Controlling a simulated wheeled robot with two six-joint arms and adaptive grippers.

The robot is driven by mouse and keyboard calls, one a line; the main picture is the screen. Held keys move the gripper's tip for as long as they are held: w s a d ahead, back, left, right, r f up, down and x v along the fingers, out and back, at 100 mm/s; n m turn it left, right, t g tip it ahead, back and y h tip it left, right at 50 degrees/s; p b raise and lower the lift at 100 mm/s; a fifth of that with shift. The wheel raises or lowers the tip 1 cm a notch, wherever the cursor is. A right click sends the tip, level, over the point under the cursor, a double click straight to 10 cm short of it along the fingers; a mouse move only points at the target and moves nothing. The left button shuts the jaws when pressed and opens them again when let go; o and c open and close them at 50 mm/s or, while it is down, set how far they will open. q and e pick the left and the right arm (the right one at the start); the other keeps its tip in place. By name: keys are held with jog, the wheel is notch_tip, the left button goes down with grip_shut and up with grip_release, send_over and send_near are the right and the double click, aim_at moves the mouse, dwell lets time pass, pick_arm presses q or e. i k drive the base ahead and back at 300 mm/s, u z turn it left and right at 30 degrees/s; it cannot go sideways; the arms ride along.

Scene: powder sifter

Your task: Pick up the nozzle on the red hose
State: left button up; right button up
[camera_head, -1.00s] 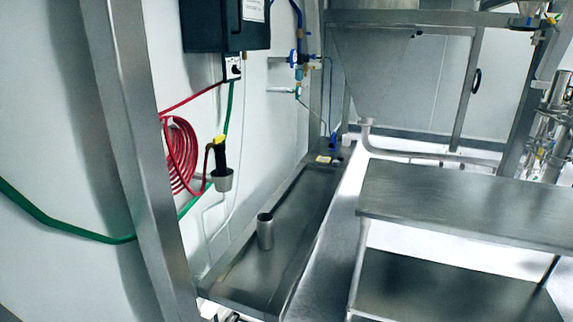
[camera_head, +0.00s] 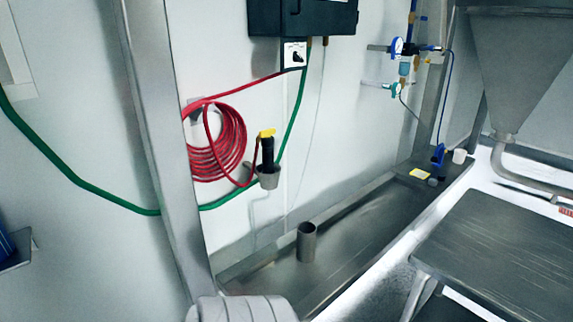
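The red hose (camera_head: 217,146) hangs in a coil on the white wall, left of centre in the head view. Its nozzle (camera_head: 267,153) is black with a yellow top. The nozzle stands upright in a small grey cup-shaped holder (camera_head: 269,179) on the wall, to the right of the coil. A pale grey rounded part, which looks like a piece of my own arm, shows at the bottom edge. Neither of my grippers shows, so I cannot see their fingers.
A metal post (camera_head: 166,150) stands left of the hose. A steel trough (camera_head: 345,247) with a short upright pipe (camera_head: 306,243) runs below the nozzle. A steel table (camera_head: 505,250) is at the right. A green hose (camera_head: 90,187) runs along the wall. A black box (camera_head: 302,14) is above.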

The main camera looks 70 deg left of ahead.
aim_at(267, 144)
jog(key=u, duration=0.45)
jog(key=i, duration=0.9)
jog(key=u, duration=0.8)
